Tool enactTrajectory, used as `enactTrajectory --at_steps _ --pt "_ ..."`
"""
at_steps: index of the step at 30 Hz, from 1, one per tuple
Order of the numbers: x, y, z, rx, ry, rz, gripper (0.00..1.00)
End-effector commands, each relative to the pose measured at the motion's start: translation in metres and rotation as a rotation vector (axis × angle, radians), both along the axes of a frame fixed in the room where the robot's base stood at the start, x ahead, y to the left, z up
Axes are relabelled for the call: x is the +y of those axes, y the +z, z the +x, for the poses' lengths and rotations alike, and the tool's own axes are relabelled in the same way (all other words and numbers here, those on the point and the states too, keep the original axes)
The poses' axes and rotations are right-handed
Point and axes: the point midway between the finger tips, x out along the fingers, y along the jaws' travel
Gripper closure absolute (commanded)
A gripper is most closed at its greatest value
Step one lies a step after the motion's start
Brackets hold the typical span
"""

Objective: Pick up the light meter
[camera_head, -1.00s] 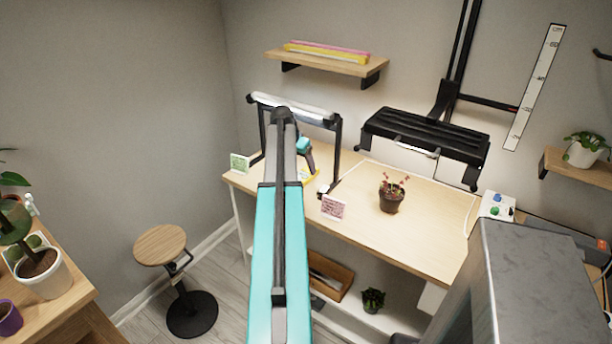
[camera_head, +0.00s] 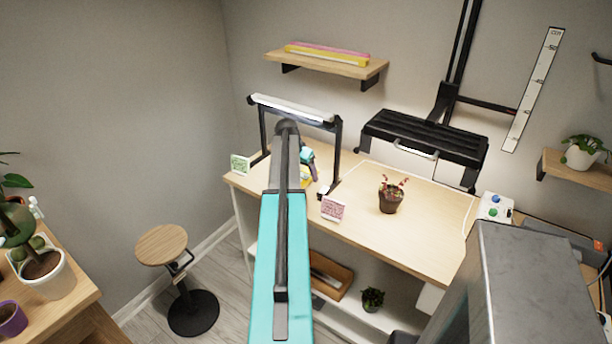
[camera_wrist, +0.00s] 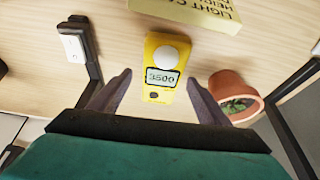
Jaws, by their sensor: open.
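The light meter (camera_wrist: 163,72) is yellow, with a white round dome and a display reading 3500. It lies on the wooden bench top (camera_wrist: 120,40), between and ahead of my fingers in the wrist view. My gripper (camera_wrist: 157,88) is open and empty, its dark fingers to either side of the meter's lower end; I cannot tell whether they touch it. In the head view my arm hides most of the meter's area, and only a bit of my gripper (camera_head: 307,160) shows under the lamp frame.
A terracotta pot (camera_wrist: 234,95) with a small plant stands close to the right finger. A yellow box or book (camera_wrist: 190,10) lies beyond the meter. Black lamp legs rise on both sides, with a white switch (camera_wrist: 73,46) by the left one. A dark pot (camera_head: 390,196) stands further right.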

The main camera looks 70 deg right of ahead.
Motion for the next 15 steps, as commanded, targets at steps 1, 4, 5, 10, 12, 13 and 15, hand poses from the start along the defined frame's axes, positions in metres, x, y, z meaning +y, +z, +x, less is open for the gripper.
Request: enactTrajectory --at_steps 1,4,5,10,12,13,15 --pt "-0.0015 -0.0024 -0.0005 0.0 0.0 0.0 0.3" --pt "-0.0025 -0.0059 -0.001 0.0 -0.001 -0.001 0.3" --pt "-0.0027 -0.0064 -0.001 0.0 -0.001 -0.001 0.3" --pt "-0.0026 -0.0065 -0.0012 0.0 -0.001 -0.001 0.3" --pt "-0.0026 -0.0064 -0.0012 0.0 -0.001 -0.001 0.3" --pt "-0.0026 -0.0064 -0.0012 0.0 -0.001 -0.001 0.3" --pt "-0.0025 -0.0064 -0.0013 0.0 -0.001 -0.001 0.3"
